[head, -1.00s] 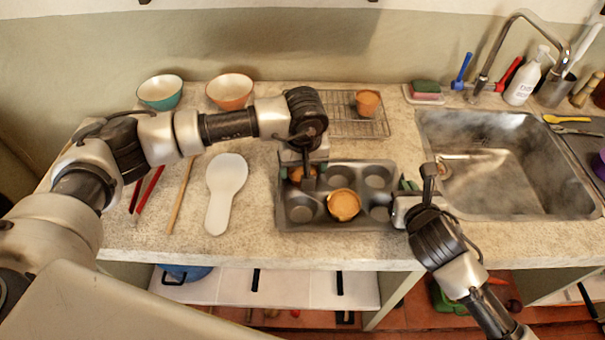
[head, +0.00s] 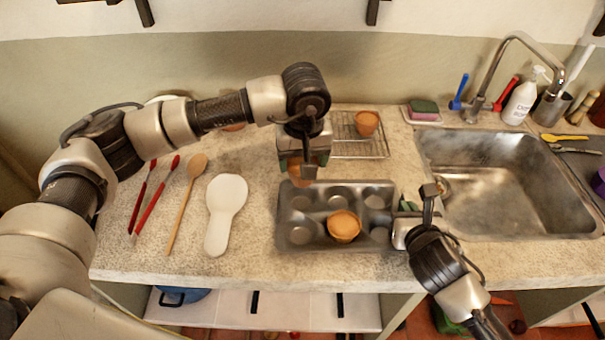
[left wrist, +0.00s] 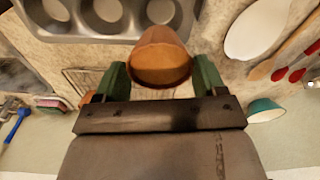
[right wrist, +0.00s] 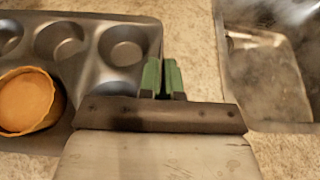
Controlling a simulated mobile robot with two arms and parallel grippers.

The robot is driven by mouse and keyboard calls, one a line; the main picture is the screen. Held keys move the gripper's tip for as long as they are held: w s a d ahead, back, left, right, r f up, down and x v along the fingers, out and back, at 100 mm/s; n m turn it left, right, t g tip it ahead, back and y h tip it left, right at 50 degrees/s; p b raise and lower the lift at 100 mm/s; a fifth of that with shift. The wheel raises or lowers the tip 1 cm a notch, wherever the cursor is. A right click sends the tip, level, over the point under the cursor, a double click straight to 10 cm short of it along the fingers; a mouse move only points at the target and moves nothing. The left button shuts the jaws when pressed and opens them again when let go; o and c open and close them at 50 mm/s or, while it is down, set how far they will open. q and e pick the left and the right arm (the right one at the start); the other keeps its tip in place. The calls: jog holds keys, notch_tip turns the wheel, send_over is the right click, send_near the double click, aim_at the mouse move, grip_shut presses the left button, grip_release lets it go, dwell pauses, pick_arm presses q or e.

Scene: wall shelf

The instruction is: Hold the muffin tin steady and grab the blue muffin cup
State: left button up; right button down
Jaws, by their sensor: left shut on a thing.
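The grey muffin tin (head: 326,202) lies on the counter. One orange-brown muffin cup (head: 344,226) sits in a front cup of it; it also shows in the right wrist view (right wrist: 27,100). My left gripper (head: 304,163) is shut on another orange-brown cup (left wrist: 160,62), raised above the tin's back-left side. Its green fingers press the cup from both sides. My right gripper (right wrist: 163,78) has its green fingers close together across the tin's right rim and looks shut on it. The cup in my left gripper looks brown; no blue cup shows.
A wire rack (head: 358,138) with another brown cup (head: 366,123) stands behind the tin. The sink (head: 505,185) is to the right. A white spoon rest (head: 225,212), a wooden spoon (head: 186,205) and red utensils (head: 157,195) lie to the left.

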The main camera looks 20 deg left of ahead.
dwell(0.3)
jog(key=c, duration=1.2)
grip_release()
jog(key=shift+c, duration=0.2)
jog(key=v, duration=1.2)
